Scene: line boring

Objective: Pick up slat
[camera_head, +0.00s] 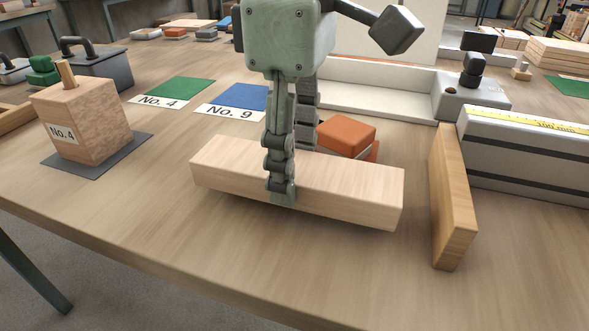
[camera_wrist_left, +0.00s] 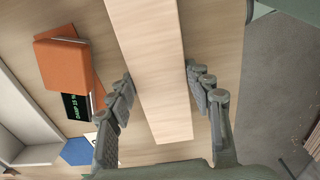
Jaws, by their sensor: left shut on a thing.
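The slat (camera_head: 345,190) is a long pale wooden bar, lying level and crosswise at the middle front of the bench in the head view. My left gripper (camera_head: 290,178) points down over it and is shut on it near its middle, one finger on its near side and one behind. In the left wrist view the slat (camera_wrist_left: 155,50) runs between the two fingers of the left gripper (camera_wrist_left: 160,76). I cannot clearly tell whether its underside touches the bench. My right gripper is not in view.
An orange block (camera_head: 346,136) stands close behind the slat. An upright wooden board (camera_head: 452,195) and a grey beam with a yellow scale (camera_head: 530,155) stand right. A wooden block marked No. 4 (camera_head: 85,120) stands left. The bench front (camera_head: 200,225) is clear.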

